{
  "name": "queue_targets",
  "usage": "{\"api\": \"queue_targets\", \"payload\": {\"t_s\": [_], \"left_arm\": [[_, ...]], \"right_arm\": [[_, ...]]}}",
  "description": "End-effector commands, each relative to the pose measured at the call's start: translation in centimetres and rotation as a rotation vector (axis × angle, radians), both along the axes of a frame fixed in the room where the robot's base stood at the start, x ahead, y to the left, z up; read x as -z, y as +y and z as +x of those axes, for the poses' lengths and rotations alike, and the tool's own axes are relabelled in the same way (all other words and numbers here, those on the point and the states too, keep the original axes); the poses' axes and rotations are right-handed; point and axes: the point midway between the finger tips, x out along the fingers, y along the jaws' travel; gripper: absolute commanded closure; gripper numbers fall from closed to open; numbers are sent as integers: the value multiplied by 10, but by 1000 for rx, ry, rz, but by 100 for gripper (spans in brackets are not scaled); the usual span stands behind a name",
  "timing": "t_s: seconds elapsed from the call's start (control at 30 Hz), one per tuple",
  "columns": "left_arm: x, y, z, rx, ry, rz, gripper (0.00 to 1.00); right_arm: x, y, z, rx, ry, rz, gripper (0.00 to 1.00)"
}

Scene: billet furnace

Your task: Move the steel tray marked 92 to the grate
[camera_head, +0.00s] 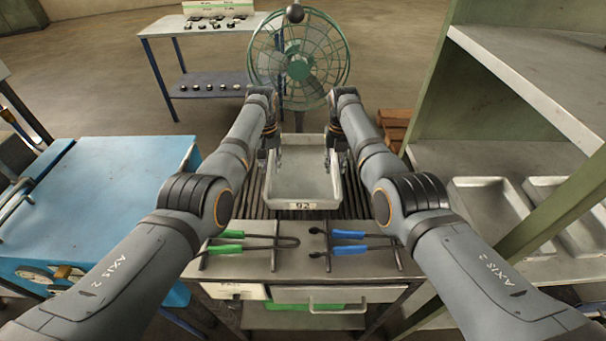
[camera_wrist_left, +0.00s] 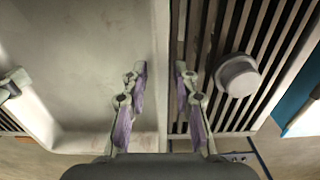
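The steel tray (camera_head: 304,184), a shallow grey pan with a "92" label on its near wall, is over the slatted grate (camera_head: 352,205). Whether it rests on the slats or hangs just above them I cannot tell. My left gripper (camera_head: 274,160) is at the tray's left wall. In the left wrist view its fingers (camera_wrist_left: 160,85) straddle the rim of the tray (camera_wrist_left: 85,60), one inside and one outside, with a slight gap. My right gripper (camera_head: 335,160) is at the opposite wall, its fingertips too small to judge.
Green-handled tongs (camera_head: 245,236) and blue-handled tongs (camera_head: 350,241) lie in front of the grate. A grey round piece (camera_wrist_left: 238,75) is over the slats beside the left gripper. A green fan (camera_head: 298,65) stands behind, a blue cabinet (camera_head: 100,190) left, and a shelf with trays (camera_head: 488,205) right.

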Motion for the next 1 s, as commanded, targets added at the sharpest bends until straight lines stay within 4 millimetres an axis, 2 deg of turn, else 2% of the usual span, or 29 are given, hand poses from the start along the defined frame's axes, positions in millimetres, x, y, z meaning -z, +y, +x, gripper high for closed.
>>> {"api": "queue_targets", "payload": {"t_s": [0.17,0.4,0.6,0.87,1.0], "left_arm": [[-13,-1,1,0,-4,-1,72],[-70,0,1,0,-5,-1,72],[-108,0,1,0,-2,0,72],[-121,0,0,0,0,0,72],[-120,0,0,0,0,0,72]], "right_arm": [[0,0,0,0,0,0,72],[0,0,0,0,0,0,72],[0,0,0,0,0,0,72],[0,0,0,0,0,0,72],[-11,1,1,0,-3,1,72]]}}
